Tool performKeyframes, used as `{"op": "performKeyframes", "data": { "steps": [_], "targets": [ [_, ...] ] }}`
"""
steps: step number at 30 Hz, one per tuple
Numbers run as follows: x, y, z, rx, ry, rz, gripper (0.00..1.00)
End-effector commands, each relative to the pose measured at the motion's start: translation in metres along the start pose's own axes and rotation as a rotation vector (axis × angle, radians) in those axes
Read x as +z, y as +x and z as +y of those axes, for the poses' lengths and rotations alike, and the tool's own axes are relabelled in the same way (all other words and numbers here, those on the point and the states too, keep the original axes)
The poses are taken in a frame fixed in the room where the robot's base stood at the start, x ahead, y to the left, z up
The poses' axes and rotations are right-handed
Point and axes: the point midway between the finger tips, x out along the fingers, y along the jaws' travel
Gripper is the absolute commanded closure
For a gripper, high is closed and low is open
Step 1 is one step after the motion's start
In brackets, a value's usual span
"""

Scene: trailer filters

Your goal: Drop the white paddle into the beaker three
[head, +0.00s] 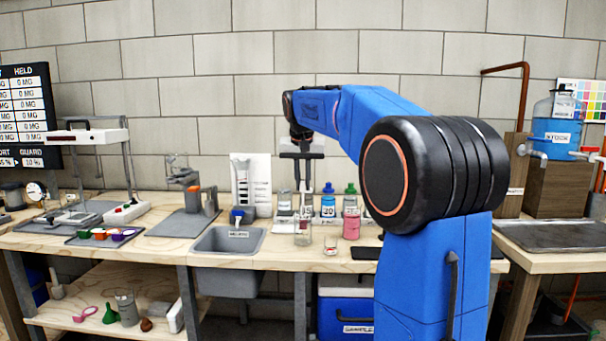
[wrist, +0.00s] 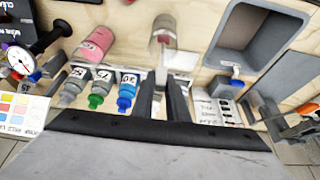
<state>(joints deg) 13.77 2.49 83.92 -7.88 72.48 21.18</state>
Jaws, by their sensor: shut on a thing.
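My gripper (wrist: 162,85) is shut on a small pale thing (wrist: 161,76), probably the white paddle, mostly hidden between the fingers. In the head view my gripper (head: 303,168) points down above the bench, behind a clear upright beaker (head: 303,232) with a reddish mark. The wrist view shows a clear beaker (wrist: 162,36) just beyond the fingertips, with a dull red patch. A smaller clear glass (head: 330,245) stands to the right in the head view. I cannot read which beaker is number three.
A pink bottle (head: 351,226) and a blue bottle (head: 328,204) stand right of the gripper. A grey sink (head: 229,241) is to the left. My arm hides part of the bench at right.

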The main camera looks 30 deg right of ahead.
Motion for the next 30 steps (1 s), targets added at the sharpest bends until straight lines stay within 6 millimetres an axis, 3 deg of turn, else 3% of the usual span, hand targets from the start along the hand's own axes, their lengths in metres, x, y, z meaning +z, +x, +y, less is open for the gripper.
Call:
{"op": "performKeyframes", "data": {
  "steps": [9, 21, 22, 24, 30],
  "targets": [
    [0.008, 0.019, 0.0, 0.0, 0.001, 0.001, 1.0],
    [0.009, 0.022, 0.0, 0.0, 0.0, 0.0, 1.0],
    [0.009, 0.022, 0.0, 0.0, 0.0, 0.0, 0.8],
    [0.009, 0.022, 0.0, 0.0, 0.0, 0.0, 0.65],
    [0.009, 0.022, 0.0, 0.0, 0.0, 0.0, 0.65]
  ]
}}
